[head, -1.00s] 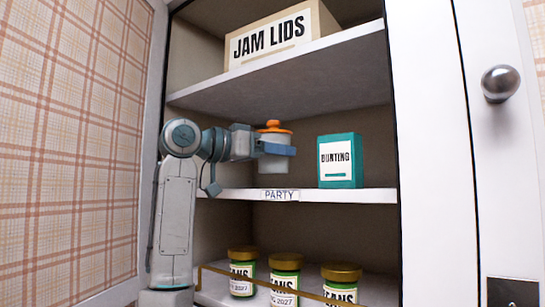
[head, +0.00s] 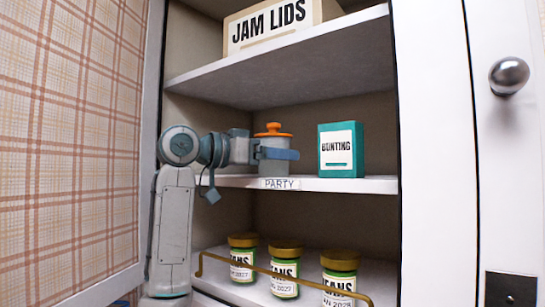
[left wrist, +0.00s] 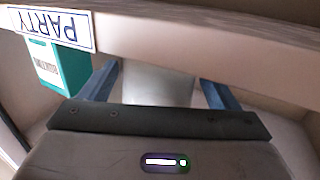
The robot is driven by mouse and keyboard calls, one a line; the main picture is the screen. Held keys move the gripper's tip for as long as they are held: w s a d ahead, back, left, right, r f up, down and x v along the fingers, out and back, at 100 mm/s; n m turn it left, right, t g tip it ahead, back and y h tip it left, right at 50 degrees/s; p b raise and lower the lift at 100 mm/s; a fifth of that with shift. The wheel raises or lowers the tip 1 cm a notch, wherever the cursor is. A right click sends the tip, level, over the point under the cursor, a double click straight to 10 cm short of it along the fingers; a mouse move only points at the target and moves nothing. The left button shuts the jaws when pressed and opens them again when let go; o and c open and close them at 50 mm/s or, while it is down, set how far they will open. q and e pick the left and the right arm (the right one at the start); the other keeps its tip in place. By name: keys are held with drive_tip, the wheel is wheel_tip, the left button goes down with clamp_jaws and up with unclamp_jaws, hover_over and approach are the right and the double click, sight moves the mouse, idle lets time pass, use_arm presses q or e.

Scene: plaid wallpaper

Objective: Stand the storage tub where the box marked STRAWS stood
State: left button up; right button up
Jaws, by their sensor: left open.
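The storage tub (head: 272,168) is pale grey with an orange lid. It is upright on the middle shelf, above the PARTY label and left of the teal BUNTING box (head: 341,150). My left gripper (head: 282,154) is open around the tub, with a blue finger across its front in the head view. In the left wrist view, the tub's pale side (left wrist: 158,86) shows between the two blue fingers, with gaps at both sides. No box marked STRAWS is in view. My right gripper is not in view.
The PARTY label (head: 280,184) is on the middle shelf's front edge. Free shelf lies between tub and BUNTING box. The JAM LIDS box (head: 270,30) is on the shelf above. Several green jars (head: 284,272) stand below behind a brass rail (head: 270,273). A cabinet wall is at right.

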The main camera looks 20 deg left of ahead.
use_arm(q)
drive_tip(key=shift+r, duration=0.25)
drive_tip(key=b+v, duration=0.3)
drive_tip(key=shift+s+a+f, duration=0.15)
drive_tip(key=shift+s+f, duration=0.05)
drive_tip(key=shift+f, duration=0.2)
drive_tip(key=b+v, duration=0.4)
drive_tip(key=v, duration=0.4)
drive_tip(key=shift+s+a+r, duration=0.15)
drive_tip(key=shift+a+r, duration=0.05)
drive_tip(key=shift+r, duration=0.1)
